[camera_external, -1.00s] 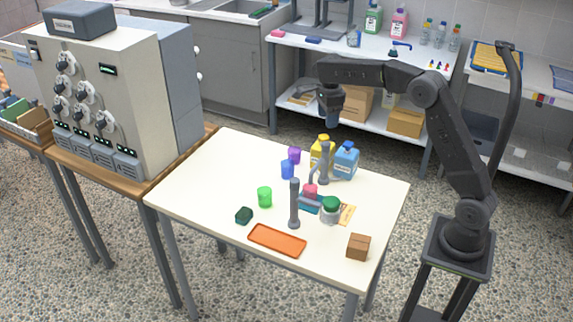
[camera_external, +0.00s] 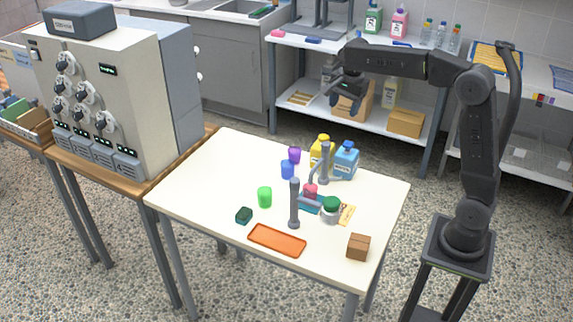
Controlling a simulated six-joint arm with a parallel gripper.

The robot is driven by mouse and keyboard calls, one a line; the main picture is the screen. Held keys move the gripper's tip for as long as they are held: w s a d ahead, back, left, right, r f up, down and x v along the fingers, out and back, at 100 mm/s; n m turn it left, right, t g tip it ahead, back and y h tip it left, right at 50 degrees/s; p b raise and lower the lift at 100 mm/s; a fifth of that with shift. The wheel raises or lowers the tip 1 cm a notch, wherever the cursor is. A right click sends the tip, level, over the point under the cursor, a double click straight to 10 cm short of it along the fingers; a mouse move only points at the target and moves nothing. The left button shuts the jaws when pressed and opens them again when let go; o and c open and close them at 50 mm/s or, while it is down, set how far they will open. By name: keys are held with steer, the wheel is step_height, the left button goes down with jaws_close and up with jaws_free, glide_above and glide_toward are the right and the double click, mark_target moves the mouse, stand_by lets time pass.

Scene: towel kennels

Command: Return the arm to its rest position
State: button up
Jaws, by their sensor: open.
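My gripper (camera_external: 345,104) hangs in the air above and behind the white table (camera_external: 195,190), with its jaws open and nothing seen between them. It is apart from everything on the table. My arm rises from its base at the right and bends over toward the left at the top. In this view the gripper is small and dark, in front of the lower shelf of the back bench.
The table holds a yellow bottle (camera_external: 319,151), a blue bottle (camera_external: 345,160), coloured cups, a green-lidded jar (camera_external: 331,210), grey posts (camera_external: 294,204), an orange tray (camera_external: 276,241) and a brown box (camera_external: 358,246). A grey cabinet machine (camera_external: 110,100) stands left. The table's left part is clear.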

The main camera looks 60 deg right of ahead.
steer(key=s+a+f+n+t, duration=0.1)
steer(key=s+a+n, duration=0.3)
steer(key=s+n, duration=0.6)
steer(key=s+a+f+n+t, duration=0.2)
steer(key=s+a+n+t, duration=0.1)
steer(key=s+n, duration=0.6)
steer(key=s+a, duration=0.1)
steer(key=s, duration=0.1)
steer(key=shift+s+a+f+n, duration=0.2)
steer(key=shift+s+n, duration=0.1)
steer(key=shift+n, duration=0.1)
